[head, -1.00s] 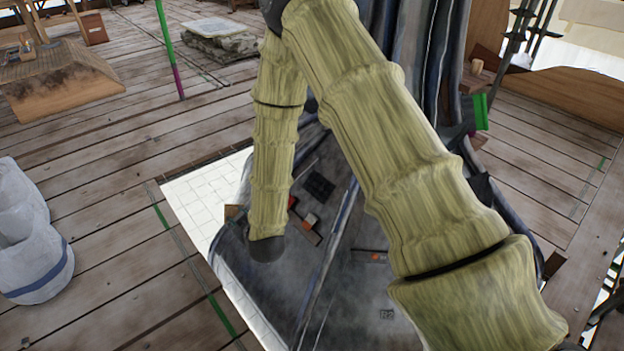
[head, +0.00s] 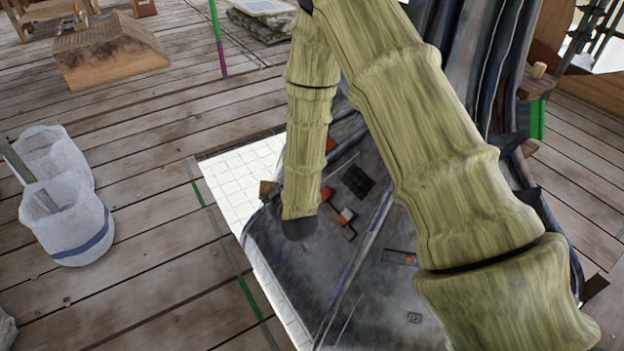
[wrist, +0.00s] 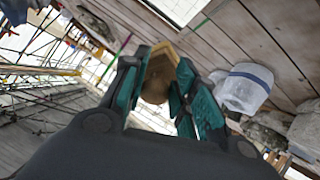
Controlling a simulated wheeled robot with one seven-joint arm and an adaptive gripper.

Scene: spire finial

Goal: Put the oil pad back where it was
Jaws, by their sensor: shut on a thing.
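In the wrist view, my gripper (wrist: 161,76) has teal-padded fingers on either side of a rounded brown thing (wrist: 157,82), and is shut on it. It looks like the oil pad, but its far part is partly hidden by the fingers. A lighter tan edge shows just beyond it. In the head view my sleeved arm crosses the middle of the picture, and I cannot make out the fingers or the held thing there. I cannot tell which spot the pad came from.
Two white bags (head: 72,225) stand on the plank floor at the left. A stained wooden block (head: 112,55) lies at the upper left, near a green and purple pole (head: 217,40). A grey sheeted surface (head: 350,280) with small blocks lies below my arm. Planks between bags and pole are clear.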

